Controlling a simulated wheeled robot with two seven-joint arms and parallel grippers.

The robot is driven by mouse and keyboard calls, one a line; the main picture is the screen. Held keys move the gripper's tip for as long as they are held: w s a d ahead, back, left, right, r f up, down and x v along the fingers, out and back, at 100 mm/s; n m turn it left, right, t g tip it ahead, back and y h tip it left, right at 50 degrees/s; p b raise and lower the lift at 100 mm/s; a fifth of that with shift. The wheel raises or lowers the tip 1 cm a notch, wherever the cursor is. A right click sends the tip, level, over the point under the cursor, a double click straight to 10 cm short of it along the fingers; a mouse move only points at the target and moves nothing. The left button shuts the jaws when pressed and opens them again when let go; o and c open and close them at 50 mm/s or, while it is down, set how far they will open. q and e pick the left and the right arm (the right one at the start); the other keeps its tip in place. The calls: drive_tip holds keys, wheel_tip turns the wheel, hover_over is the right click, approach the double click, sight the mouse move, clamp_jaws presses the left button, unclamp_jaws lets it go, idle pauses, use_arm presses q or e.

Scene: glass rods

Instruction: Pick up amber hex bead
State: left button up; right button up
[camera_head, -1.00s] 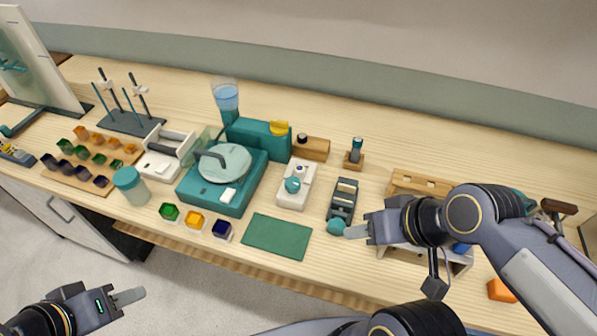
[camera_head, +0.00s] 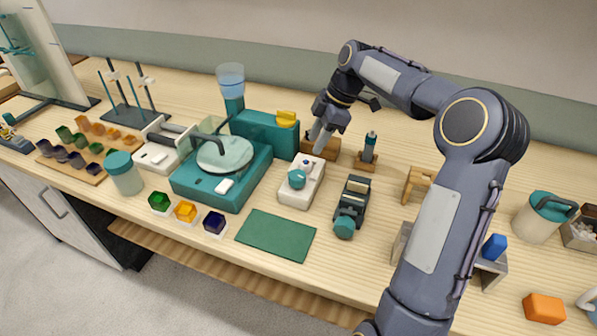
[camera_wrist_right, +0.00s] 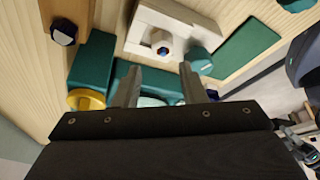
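A small amber hex piece (camera_head: 185,211) sits in the front row, between a green one (camera_head: 160,201) and a dark blue one (camera_head: 214,222), each on a small white base. I take it for the amber hex bead. My right gripper (camera_head: 318,146) is above the back of the bench, beside the white device, well to the right of and behind the amber piece. In the right wrist view its two fingers (camera_wrist_right: 157,88) are apart with nothing held between them. The amber piece is not visible in the wrist view. My left gripper is out of view.
A teal machine with a round plate (camera_head: 215,181) stands between gripper and amber piece. A teal block with yellow knob (camera_head: 265,134), a white device (camera_head: 302,184), a capped jar (camera_head: 124,174) and a green mat (camera_head: 276,236) are near. A wooden tray (camera_head: 80,172) holds several coloured cups.

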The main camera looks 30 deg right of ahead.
sight(307, 160)
drive_tip(key=x, duration=0.7)
drive_tip(key=shift+s, duration=0.2)
drive_tip(key=shift+d, duration=0.1)
drive_tip(key=c, duration=0.8)
clamp_jaws()
drive_tip(key=shift+r, duration=0.15)
